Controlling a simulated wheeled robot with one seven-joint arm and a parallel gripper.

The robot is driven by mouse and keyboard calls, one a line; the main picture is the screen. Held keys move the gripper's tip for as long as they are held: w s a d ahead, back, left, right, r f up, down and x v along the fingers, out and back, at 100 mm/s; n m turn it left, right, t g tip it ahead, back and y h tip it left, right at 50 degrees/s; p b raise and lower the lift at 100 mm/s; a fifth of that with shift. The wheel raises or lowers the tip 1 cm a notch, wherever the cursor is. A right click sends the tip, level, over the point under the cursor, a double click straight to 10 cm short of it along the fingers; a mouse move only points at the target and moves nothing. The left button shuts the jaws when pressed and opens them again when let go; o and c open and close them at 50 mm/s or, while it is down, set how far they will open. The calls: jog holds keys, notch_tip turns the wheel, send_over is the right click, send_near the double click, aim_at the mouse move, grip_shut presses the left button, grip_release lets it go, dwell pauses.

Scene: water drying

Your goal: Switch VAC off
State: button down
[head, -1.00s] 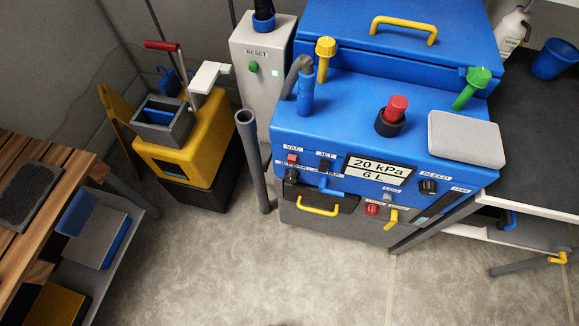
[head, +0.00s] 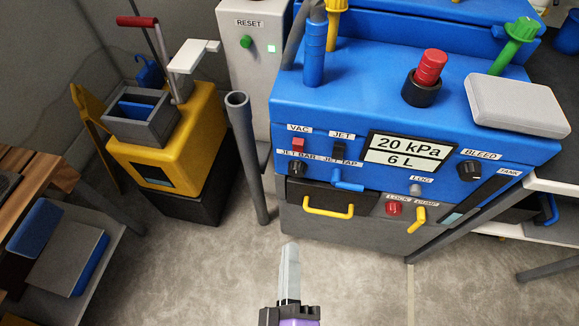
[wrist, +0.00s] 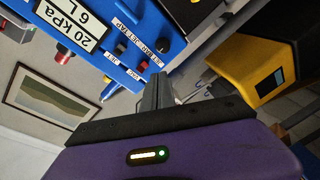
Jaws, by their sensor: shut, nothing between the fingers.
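The VAC switch (head: 298,145) is a small red rocker under the VAC label on the front of the blue machine (head: 400,125). It also shows in the wrist view as a small red piece (wrist: 142,67) on the blue panel. A black JET switch (head: 339,150) sits just right of it, and a black JET BAR knob (head: 296,168) sits below. The display reads 20 kPa and 6 L. My gripper (head: 289,250) is shut and empty, in front of and below the panel, apart from the switch. In the wrist view its fingers (wrist: 158,85) point toward the panel.
A grey upright pipe (head: 248,155) stands left of the machine. A yellow bucket cart (head: 165,145) stands at the left. The floor in front is clear.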

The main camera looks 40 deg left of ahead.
jog(key=a+r+n+t, duration=0.1)
jog(key=a+n+t, duration=0.1)
jog(key=t, duration=0.1)
jog(key=w+a+r+n+t+b, duration=0.1)
jog(key=a+n, duration=0.1)
jog(key=shift+w+r+h, duration=0.1)
jog(key=shift+r+h, duration=0.2)
jog(key=shift+h, duration=0.1)
jog(key=shift+a, duration=0.1)
jog(key=p, duration=0.2)
send_near(296, 146)
jog(key=x, duration=0.7)
jog(key=shift+f, duration=0.15)
